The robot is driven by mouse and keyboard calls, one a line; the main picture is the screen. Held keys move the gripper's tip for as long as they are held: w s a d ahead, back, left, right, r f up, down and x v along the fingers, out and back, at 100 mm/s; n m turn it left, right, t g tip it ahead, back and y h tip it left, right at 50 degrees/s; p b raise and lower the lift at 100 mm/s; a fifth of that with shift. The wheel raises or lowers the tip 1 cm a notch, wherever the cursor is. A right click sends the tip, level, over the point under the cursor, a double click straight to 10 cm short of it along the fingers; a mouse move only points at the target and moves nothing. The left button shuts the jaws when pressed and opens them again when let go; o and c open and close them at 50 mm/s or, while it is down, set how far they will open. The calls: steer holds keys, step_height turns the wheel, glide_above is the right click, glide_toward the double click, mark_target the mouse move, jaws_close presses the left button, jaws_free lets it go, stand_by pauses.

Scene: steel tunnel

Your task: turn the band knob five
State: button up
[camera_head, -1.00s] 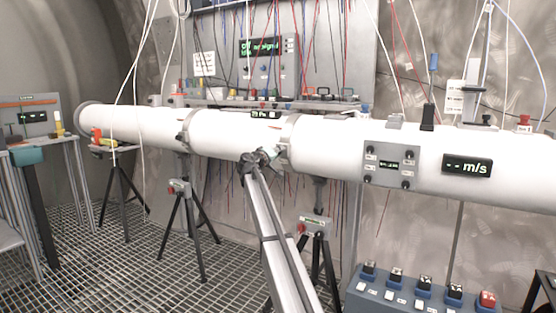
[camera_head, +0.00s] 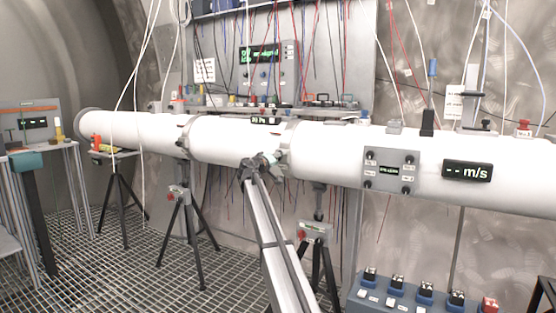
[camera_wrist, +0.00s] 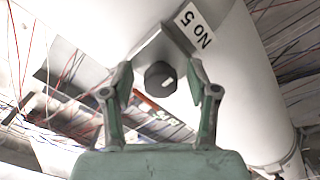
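The knob (camera_wrist: 160,78) is a small dark round cap with a white mark, on a grey bracket against the white pipe (camera_wrist: 240,60). A white label reading "No 5" (camera_wrist: 195,25) sits beside it. My gripper (camera_wrist: 163,86) is open, with one green-grey finger to each side of the knob. Gaps show between the knob and both fingertips. In the head view my gripper (camera_head: 262,162) is at the front underside of the white pipe (camera_head: 340,155); the knob cannot be made out there.
A small panel with several dark knobs (camera_head: 390,171) and an "m/s" display (camera_head: 467,170) are on the pipe to the right. Tripods (camera_head: 187,220) stand under the pipe. A blue switch box (camera_head: 420,295) is at the lower right. Thin wires hang around the pipe.

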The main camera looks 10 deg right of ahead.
steer(key=v, duration=1.2)
steer(key=shift+a, duration=0.1)
